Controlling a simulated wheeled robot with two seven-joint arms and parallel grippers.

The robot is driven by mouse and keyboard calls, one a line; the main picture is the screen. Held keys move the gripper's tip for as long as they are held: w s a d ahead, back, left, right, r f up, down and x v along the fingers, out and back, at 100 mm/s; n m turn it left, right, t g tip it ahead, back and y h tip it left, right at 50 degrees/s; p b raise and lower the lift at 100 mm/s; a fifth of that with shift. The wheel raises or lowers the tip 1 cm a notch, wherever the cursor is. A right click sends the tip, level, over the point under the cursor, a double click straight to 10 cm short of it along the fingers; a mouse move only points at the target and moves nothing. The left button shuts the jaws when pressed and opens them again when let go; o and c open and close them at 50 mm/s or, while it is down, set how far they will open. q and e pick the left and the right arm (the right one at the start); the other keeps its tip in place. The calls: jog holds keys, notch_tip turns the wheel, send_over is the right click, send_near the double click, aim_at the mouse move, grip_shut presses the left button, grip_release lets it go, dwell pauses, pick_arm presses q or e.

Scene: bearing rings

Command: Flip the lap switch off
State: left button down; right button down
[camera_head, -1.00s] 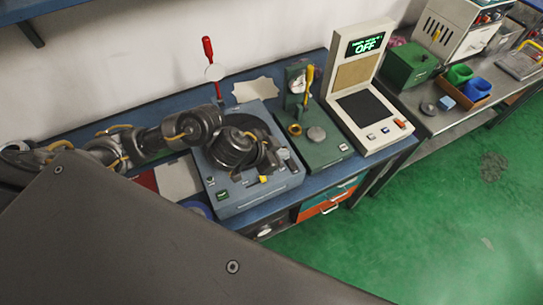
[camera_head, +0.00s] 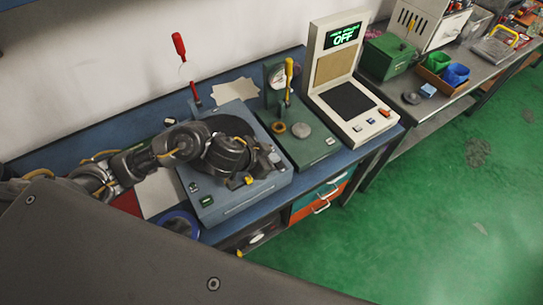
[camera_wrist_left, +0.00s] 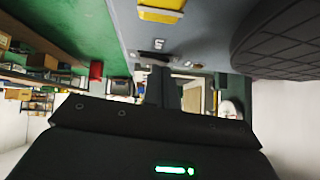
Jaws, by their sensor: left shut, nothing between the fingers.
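The blue-grey lap machine (camera_head: 245,197) stands on the blue bench with a dark round plate (camera_head: 232,125); the plate's edge also shows in the wrist view (camera_wrist_left: 290,45). A small green-lit panel (camera_head: 207,200) and a dark knob (camera_head: 195,187) sit on its front left. A yellow part (camera_head: 248,180) is at the front, also in the wrist view (camera_wrist_left: 160,12). My left arm reaches over the plate. The left gripper (camera_head: 236,182) is shut and empty, close to the front controls; its dark fingers show in the wrist view (camera_wrist_left: 163,88). Contact with a switch cannot be told.
To the right stand a green fixture (camera_head: 310,145) with a gauge and yellow handle, and a cream console (camera_head: 365,130) whose screen (camera_head: 343,36) reads OFF. Green floor (camera_head: 420,220) is open in front.

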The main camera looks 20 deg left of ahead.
pick_arm(q)
jog(key=shift+f, duration=0.1)
jog(key=shift+s, duration=0.1)
jog(key=shift+s+d+p, duration=0.4)
jog(key=shift+d, duration=0.2)
jog(key=shift+r, duration=0.2)
jog(key=shift+r+p, duration=0.25)
jog(key=shift+p, duration=0.05)
jog(key=r+p, duration=0.4)
jog(key=p, duration=0.1)
jog(key=shift+a+r, duration=0.35)
jog(key=shift+a, duration=0.05)
jog(key=a+p+v, duration=0.1)
jog(key=p+v, duration=0.2)
jog(key=v, duration=0.5)
jog(key=shift+a, duration=0.3)
